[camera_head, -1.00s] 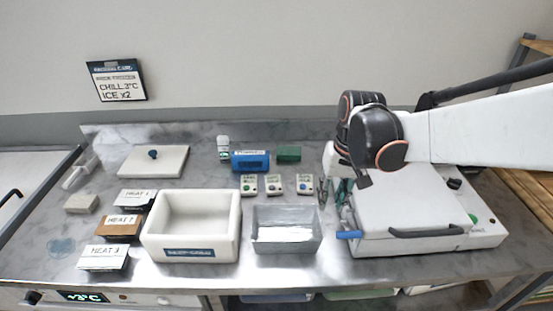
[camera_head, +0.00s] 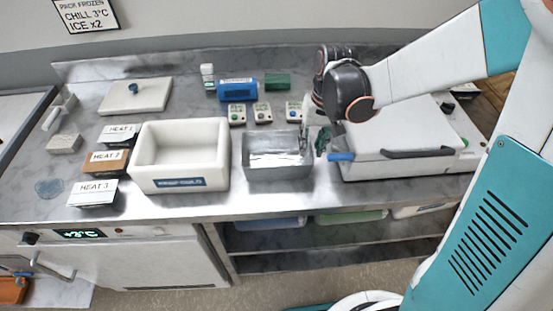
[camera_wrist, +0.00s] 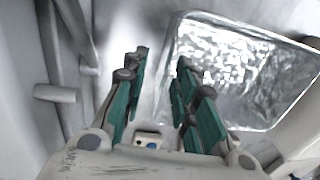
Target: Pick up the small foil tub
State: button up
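The small foil tub (camera_head: 262,172) is an open, rectangular, silvery-grey tub with a shiny crinkled inside. It stands on the steel counter, right of the white box. My gripper (camera_head: 314,148) is at its right wall, pointing down, with fingers apart. In the wrist view the tub (camera_wrist: 240,70) fills the upper right. The green-padded fingers of my gripper (camera_wrist: 162,72) are open there, with one tub edge showing between them. I cannot tell whether either finger touches the wall.
The white box (camera_head: 180,182) stands close left of the tub. A lidded grey machine (camera_head: 405,165) with a blue-tipped handle is close on the right. Small labelled boxes (camera_head: 263,113) and a blue pack (camera_head: 238,90) lie behind. The counter's front edge is near.

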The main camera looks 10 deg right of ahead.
aim_at(306, 161)
jog(key=f, duration=0.1)
jog(key=f+b, duration=0.1)
jog(key=f, duration=0.2)
jog(key=shift+a+f+b, duration=0.1)
jog(key=shift+a+b, duration=0.2)
jog(key=shift+a, duration=0.05)
grip_shut()
jog(key=shift+r, duration=0.2)
